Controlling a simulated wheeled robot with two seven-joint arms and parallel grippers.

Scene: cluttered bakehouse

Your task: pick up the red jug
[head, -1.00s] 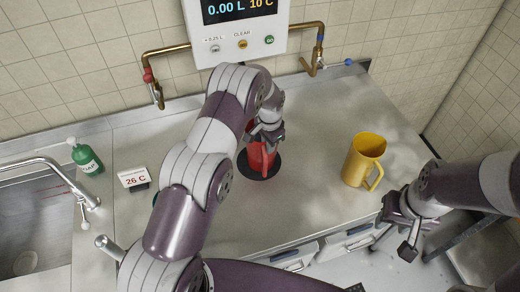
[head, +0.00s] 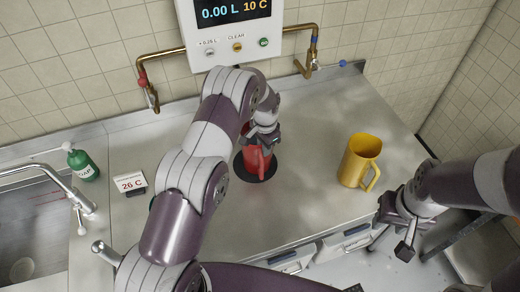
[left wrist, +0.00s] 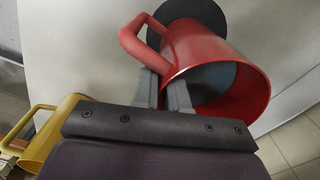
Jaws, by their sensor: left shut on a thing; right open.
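The red jug (head: 257,160) is at the round black disc (head: 268,178) in the middle of the steel counter, partly hidden by my left gripper. My left gripper (head: 264,140) reaches it from above. In the left wrist view, the fingers (left wrist: 164,92) are shut on the rim wall of the red jug (left wrist: 240,90) beside its handle. The jug's inside looks bluish grey. I cannot tell whether its base touches the disc. My right gripper (head: 391,243) is open and empty, off the counter's front edge at the right.
A yellow jug (head: 358,162) stands on the counter to the right. A green soap bottle (head: 82,164), a 26 C sign (head: 130,183) and a sink (head: 35,235) are at the left. A dispenser panel (head: 232,35) and brass pipes (head: 145,75) are on the wall behind.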

